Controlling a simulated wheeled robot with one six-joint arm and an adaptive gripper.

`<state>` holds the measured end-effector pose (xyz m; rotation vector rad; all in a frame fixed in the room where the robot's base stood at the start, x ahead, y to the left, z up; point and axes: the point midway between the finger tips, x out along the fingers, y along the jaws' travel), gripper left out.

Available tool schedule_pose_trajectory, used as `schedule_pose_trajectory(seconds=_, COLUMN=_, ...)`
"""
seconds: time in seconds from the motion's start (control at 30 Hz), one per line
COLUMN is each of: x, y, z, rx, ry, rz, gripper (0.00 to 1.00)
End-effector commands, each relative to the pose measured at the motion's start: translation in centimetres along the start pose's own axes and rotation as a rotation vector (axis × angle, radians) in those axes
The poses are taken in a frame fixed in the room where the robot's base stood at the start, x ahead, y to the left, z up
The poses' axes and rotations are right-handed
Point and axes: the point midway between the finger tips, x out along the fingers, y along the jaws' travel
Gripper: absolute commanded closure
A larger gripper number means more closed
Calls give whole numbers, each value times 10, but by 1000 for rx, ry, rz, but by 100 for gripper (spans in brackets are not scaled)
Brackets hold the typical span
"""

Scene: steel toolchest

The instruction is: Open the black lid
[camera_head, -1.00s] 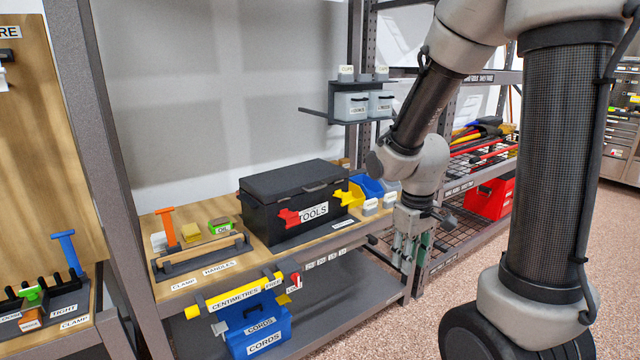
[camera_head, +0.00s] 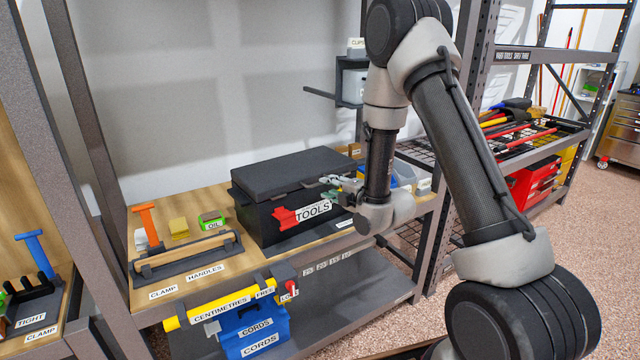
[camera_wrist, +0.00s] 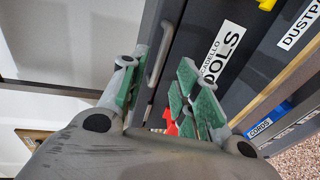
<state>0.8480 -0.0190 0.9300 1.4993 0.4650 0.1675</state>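My gripper (camera_head: 337,188) is at the right part of the toolbox front, near lid height, partly hidden behind my arm. In the wrist view my gripper (camera_wrist: 160,90) has its green-padded fingers spread apart with nothing clamped between them. A grey handle-like bar (camera_wrist: 160,52) shows beyond the fingers, along the box edge. The red latch (camera_wrist: 171,122) also shows there. I cannot tell whether a finger touches the box.
A clamp rack with handles (camera_head: 190,258) stands left of the toolbox. A yellow level bar (camera_head: 222,306) runs along the shelf front, with a blue cords box (camera_head: 250,332) below. A small bracket shelf (camera_head: 350,92) hangs behind. Steel shelf posts stand on both sides.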

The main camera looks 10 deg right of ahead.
Motion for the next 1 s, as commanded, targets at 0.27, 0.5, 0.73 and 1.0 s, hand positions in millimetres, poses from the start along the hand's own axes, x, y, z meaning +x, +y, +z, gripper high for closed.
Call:
schedule_pose_trajectory(seconds=0.27, x=47, y=0, z=0, rx=2, ry=1, rz=0, gripper=69)
schedule_pose_trajectory(seconds=0.5, x=63, y=0, z=0, rx=4, ry=-1, rz=-2, gripper=69)
schedule_pose_trajectory(seconds=0.73, x=63, y=0, z=0, rx=5, ry=-1, rz=-2, gripper=72)
schedule_pose_trajectory(seconds=1.0, x=63, y=0, z=0, rx=5, ry=-1, rz=-2, gripper=100)
